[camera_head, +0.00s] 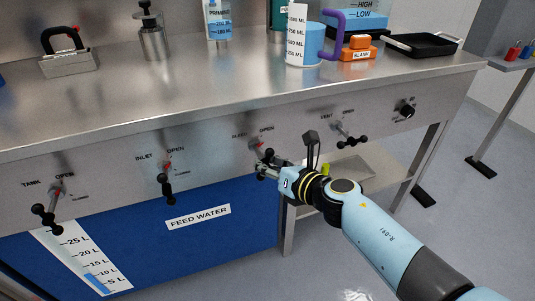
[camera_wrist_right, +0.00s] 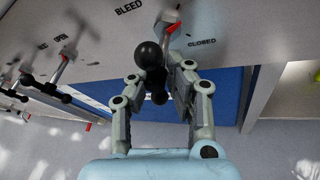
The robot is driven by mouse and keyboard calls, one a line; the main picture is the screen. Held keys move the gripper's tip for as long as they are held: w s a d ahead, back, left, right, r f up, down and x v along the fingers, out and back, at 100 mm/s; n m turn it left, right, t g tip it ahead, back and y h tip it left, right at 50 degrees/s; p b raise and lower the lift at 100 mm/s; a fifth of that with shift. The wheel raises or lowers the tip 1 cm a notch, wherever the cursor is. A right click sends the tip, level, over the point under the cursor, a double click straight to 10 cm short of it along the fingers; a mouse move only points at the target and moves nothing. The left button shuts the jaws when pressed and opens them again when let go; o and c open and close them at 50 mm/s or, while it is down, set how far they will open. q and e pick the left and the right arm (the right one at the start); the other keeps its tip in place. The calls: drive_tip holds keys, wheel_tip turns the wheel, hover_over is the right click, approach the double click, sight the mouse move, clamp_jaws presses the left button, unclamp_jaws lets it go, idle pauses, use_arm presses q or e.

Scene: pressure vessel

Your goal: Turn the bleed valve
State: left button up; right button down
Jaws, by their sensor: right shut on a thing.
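The bleed valve (camera_head: 259,147) is on the front panel of the bench, with a red-marked stem and a dark ball-ended handle. In the right wrist view, its black handle (camera_wrist_right: 150,56) hangs between the fingers, beneath the red-marked stem (camera_wrist_right: 172,27). The BLEED and CLOSED labels show beside it. My right gripper (camera_head: 267,166) reaches in from the lower right and is shut on the handle; the wrist view shows the gripper (camera_wrist_right: 160,78) with a finger on each side of it. In the head view the gripper partly hides the handle. My left gripper is not in view.
On the same panel are the tank valve (camera_head: 46,210), inlet valve (camera_head: 167,182), vent valve (camera_head: 349,133) and a round black knob (camera_head: 405,109). A blue feed water tank (camera_head: 150,255) stands below. A measuring jug (camera_head: 305,42) and a black tray (camera_head: 422,45) stand on the bench.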

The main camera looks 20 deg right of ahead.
drive_tip(key=shift+w+a+r+n+h+p, duration=0.15)
drive_tip(key=shift+r+n+h+p, duration=0.15)
drive_tip(key=shift+n+p, duration=0.25)
drive_tip(key=shift+a+r+n+h+p, duration=0.2)
drive_tip(key=shift+n+h+p, duration=0.1)
drive_tip(key=shift+n+p, duration=0.25)
drive_tip(key=shift+f+n+h+p, duration=0.2)
drive_tip(key=shift+n+h+p, duration=0.2)
drive_tip(key=shift+p, duration=0.2)
drive_tip(key=shift+f, duration=0.15)
drive_tip(key=c, duration=1.6)
unclamp_jaws()
drive_tip(key=shift+c, duration=0.2)
drive_tip(key=o, duration=0.3)
drive_tip(key=shift+a, duration=0.1)
drive_tip(key=shift+f+g, duration=0.1)
drive_tip(key=shift+g, duration=0.2)
drive_tip(key=shift+s+d, duration=0.2)
drive_tip(key=shift+s, duration=0.05)
